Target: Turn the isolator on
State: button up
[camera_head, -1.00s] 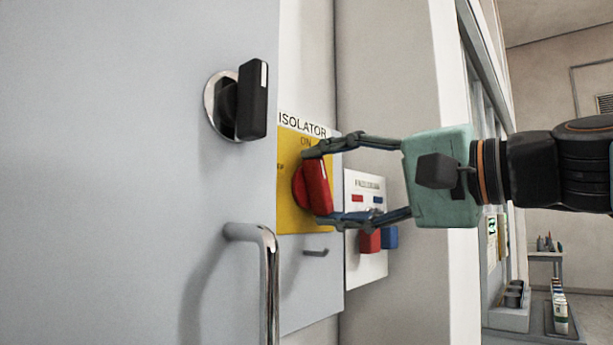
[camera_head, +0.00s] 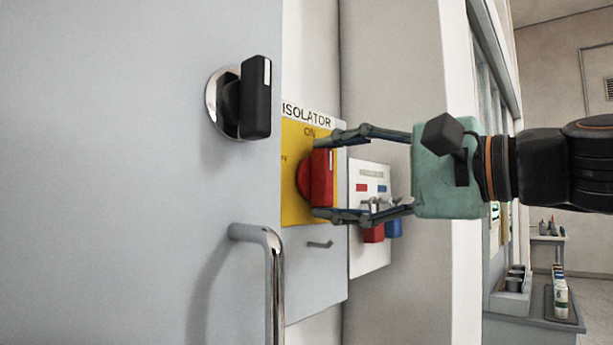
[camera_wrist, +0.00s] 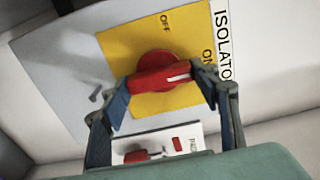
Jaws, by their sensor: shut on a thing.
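In the head view the handle stands about upright. In the wrist view the red handle (camera_wrist: 160,72) has a white mark at its end on the ON side; OFF is lettered farther off on the plate. My gripper (camera_head: 321,177) is shut on the handle, one finger at its top end and one at its bottom end. In the wrist view my gripper (camera_wrist: 164,90) has a finger at each end of the handle.
A black rotary knob (camera_head: 256,97) is on the grey cabinet door at left, above a chrome door handle (camera_head: 272,270). Behind the isolator, a white panel (camera_head: 368,258) carries red and blue parts. A bench (camera_head: 510,322) with small items is at lower right.

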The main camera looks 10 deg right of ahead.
jog(key=o, duration=1.2)
jog(key=shift+c, duration=0.2)
jog(key=v, duration=1.2)
jog(key=shift+d, duration=0.1)
